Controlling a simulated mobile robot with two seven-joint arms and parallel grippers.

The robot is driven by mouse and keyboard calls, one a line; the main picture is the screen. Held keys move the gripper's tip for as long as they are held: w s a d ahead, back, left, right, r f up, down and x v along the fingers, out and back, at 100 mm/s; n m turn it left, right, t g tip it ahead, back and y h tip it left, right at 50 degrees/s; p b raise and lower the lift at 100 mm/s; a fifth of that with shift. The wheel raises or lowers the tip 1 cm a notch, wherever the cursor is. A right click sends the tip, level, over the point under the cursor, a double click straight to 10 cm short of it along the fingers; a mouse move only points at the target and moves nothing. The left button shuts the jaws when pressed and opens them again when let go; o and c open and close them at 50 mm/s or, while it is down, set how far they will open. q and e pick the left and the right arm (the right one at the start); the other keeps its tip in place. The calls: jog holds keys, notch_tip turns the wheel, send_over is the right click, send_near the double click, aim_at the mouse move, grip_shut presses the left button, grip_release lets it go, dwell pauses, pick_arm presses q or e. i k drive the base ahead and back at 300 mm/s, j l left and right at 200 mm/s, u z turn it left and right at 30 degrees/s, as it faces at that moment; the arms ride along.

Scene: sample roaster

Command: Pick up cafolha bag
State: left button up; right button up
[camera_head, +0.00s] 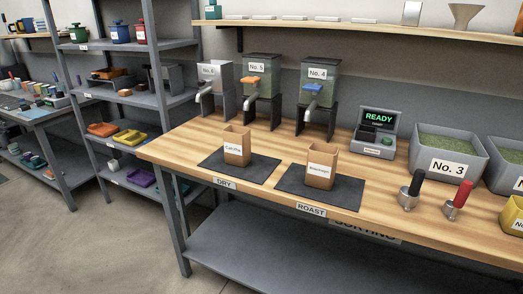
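The cafolha bag (236,150) is a small brown open-topped paper bag with a white label that seems to read "Cafolha". It stands upright on the dark mat above the "DRY" label (224,183), near the front left of the wooden bench. A similar brown bag (320,171) with a different white label stands to its right on the mat above the "ROAST" label (311,208). Neither of my grippers is in the head view. Nothing touches or covers the cafolha bag.
Dispensers, including No. 5 (262,80) and No. 4 (319,88), stand behind the bags. A "READY" device (377,132), grey bin No. 3 (447,158) and black- and red-handled tools (411,190) are to the right. A shelf unit (118,100) stands left. Floor at front left is clear.

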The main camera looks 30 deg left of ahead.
aim_at(236, 139)
jog(key=i+j, duration=0.1)
jog(key=j, duration=0.55)
jog(key=i+j, duration=0.1)
jog(key=j, duration=0.55)
jog(key=i+j, duration=0.1)
jog(key=j, duration=0.55)
jog(key=i+j+z, duration=0.1)
jog(key=j, duration=0.55)
